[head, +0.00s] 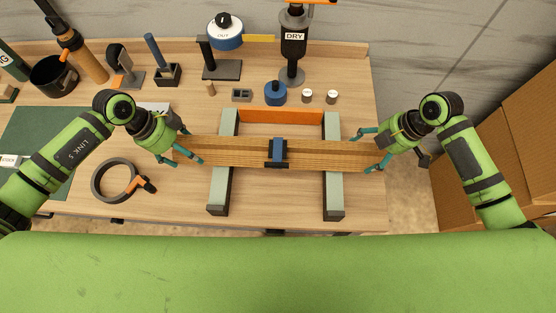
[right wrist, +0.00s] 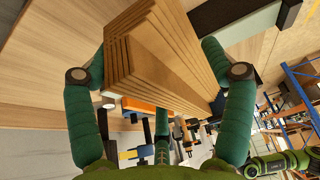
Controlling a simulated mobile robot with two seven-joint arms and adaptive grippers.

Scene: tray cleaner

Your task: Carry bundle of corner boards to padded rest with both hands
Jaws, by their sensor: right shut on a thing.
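The bundle of corner boards (head: 315,155) is a long, brown stack with a blue strap and dark clip around its middle. In the head view it lies level across the padded rest (head: 221,190), two pale green padded bars with an orange bar (head: 280,116) behind. Whether it touches the pads is unclear. My right gripper (head: 373,149) is shut on the bundle's right end. The right wrist view shows the layered board end (right wrist: 150,45) between the green fingers. My left gripper (head: 190,147) has its fingers on both sides of the left end, closed on it.
A black ring with an orange handle (head: 100,195) lies left of the rest. Behind stand a dark blue pot (head: 275,94), two small white-topped pieces (head: 306,96), and the DRY device (head: 293,55). Cardboard boxes (head: 450,190) stand off the table's right edge.

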